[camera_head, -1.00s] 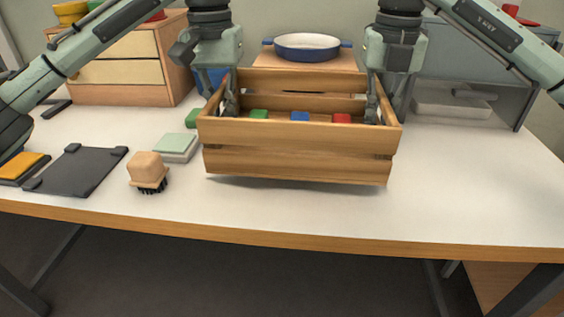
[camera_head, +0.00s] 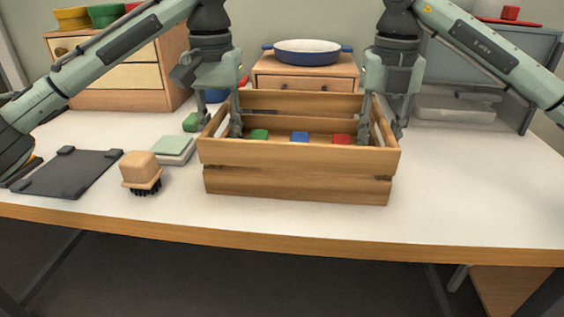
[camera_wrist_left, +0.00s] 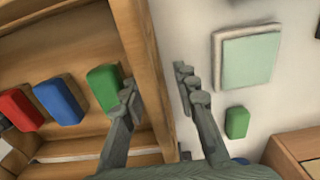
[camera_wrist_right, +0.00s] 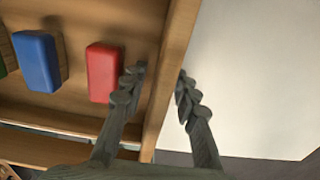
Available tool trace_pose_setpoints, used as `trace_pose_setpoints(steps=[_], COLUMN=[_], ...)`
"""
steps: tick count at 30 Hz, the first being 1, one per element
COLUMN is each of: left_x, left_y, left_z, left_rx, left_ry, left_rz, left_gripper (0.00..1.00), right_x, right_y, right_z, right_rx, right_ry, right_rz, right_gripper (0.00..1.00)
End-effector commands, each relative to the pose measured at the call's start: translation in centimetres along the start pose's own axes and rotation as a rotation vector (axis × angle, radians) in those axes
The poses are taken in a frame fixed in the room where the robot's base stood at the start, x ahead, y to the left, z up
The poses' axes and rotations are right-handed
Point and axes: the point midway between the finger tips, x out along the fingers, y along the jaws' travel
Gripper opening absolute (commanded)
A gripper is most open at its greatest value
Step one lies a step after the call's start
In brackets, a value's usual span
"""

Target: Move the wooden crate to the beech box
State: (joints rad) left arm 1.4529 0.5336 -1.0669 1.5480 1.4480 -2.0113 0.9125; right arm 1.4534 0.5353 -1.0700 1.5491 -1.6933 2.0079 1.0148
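The wooden crate (camera_head: 295,171) sits level on the white table, with green, blue (camera_head: 299,137) and red (camera_head: 341,139) blocks inside. A small light-wood box (camera_head: 305,69), seemingly the beech box, stands directly behind it under a blue pan. My left gripper (camera_head: 220,115) straddles the crate's left end wall, one finger inside and one outside. Its fingers stand open in the left wrist view (camera_wrist_left: 157,88), with a gap on the outer side. My right gripper (camera_head: 380,122) straddles the right end wall; its fingers also look spread in the right wrist view (camera_wrist_right: 160,80).
A brush (camera_head: 141,172), a pale green pad (camera_head: 173,149), a green block (camera_head: 191,122) and a dark mat (camera_head: 68,172) lie left of the crate. A drawer cabinet (camera_head: 118,72) stands back left, a grey cabinet (camera_head: 480,70) back right. The table right of the crate is clear.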

Motion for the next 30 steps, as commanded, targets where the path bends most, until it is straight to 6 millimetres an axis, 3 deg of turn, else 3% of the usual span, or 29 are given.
trace_pose_setpoints(steps=[5, 18, 25, 30], left_x=[-1.6, -10.3, -12.0, -12.0], left_y=[0.0, 0.0, -0.1, -0.1], left_z=[-0.1, -0.1, 0.0, 0.0], left_rx=[0.001, -0.002, -0.001, -0.001], left_ry=[0.005, 0.004, 0.001, 0.000], left_rz=[-0.001, -0.002, -0.001, -0.001], left_gripper=[0.29, 0.29, 0.29, 0.29], right_x=[0.0, 0.0, -0.3, -2.7], right_y=[0.1, 0.1, 0.1, 0.1], right_z=[0.0, 0.0, 0.0, 0.0], right_rx=[-0.002, -0.003, -0.003, -0.002], right_ry=[0.000, 0.000, -0.001, -0.006], right_rz=[0.001, 0.001, 0.002, 0.001], right_gripper=[0.29, 0.29, 0.29, 0.29])
